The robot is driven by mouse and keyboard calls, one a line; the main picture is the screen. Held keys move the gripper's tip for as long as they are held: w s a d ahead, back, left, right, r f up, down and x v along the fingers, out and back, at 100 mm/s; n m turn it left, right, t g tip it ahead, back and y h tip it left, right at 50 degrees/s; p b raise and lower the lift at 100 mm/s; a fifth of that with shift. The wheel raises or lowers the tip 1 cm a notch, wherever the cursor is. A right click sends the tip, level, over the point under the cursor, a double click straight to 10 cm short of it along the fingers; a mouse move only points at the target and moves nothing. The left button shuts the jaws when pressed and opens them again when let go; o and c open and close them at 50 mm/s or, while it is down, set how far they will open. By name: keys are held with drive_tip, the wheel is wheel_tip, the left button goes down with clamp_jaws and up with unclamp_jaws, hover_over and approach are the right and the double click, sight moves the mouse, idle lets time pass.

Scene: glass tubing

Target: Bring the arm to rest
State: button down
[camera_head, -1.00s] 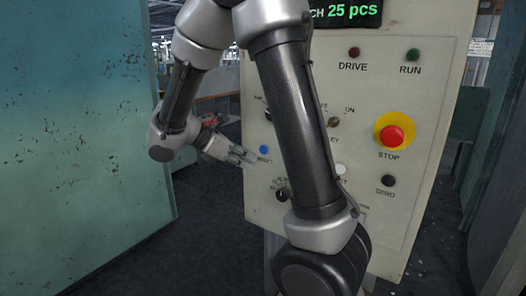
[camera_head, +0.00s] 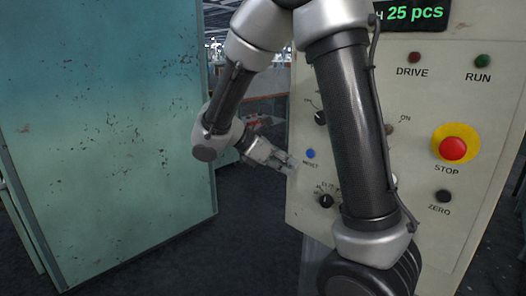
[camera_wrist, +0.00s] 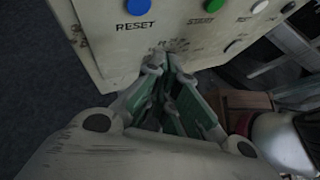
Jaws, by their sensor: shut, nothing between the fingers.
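My gripper (camera_head: 290,168) is in front of the left edge of the control panel (camera_head: 300,224), near the blue reset button (camera_head: 310,153). In the wrist view my gripper (camera_wrist: 168,72) has its fingers together with nothing between them, and the panel (camera_wrist: 110,50) with the blue button (camera_wrist: 139,6) lies beyond the fingertips. I cannot tell whether the fingertips touch the panel. My arm is bent and hides part of the panel's middle.
A worn teal cabinet side (camera_head: 110,150) stands at the left. The panel carries a red stop button (camera_head: 453,149), a black zero button (camera_head: 443,196) and a rotary knob (camera_head: 326,200). Dark open floor (camera_head: 250,240) lies between cabinet and panel.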

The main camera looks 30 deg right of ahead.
drive_tip(key=s+a+f+m+y, duration=0.3)
drive_tip(key=s+m+y, duration=0.3)
drive_tip(key=s+m, duration=0.2)
drive_tip(key=s+d+r+m+t+y, duration=0.2)
drive_tip(key=s+r+m+t+y, duration=0.2)
drive_tip(key=s+r+m+t, duration=0.2)
wheel_tip(320, 180, up, 3)
drive_tip(key=shift+s+d+f+m+y, duration=0.15)
drive_tip(key=shift+s+m+y, duration=0.15)
drive_tip(key=shift+s+m, duration=0.85)
drive_tip(key=shift+s, duration=0.1)
idle(0.6)
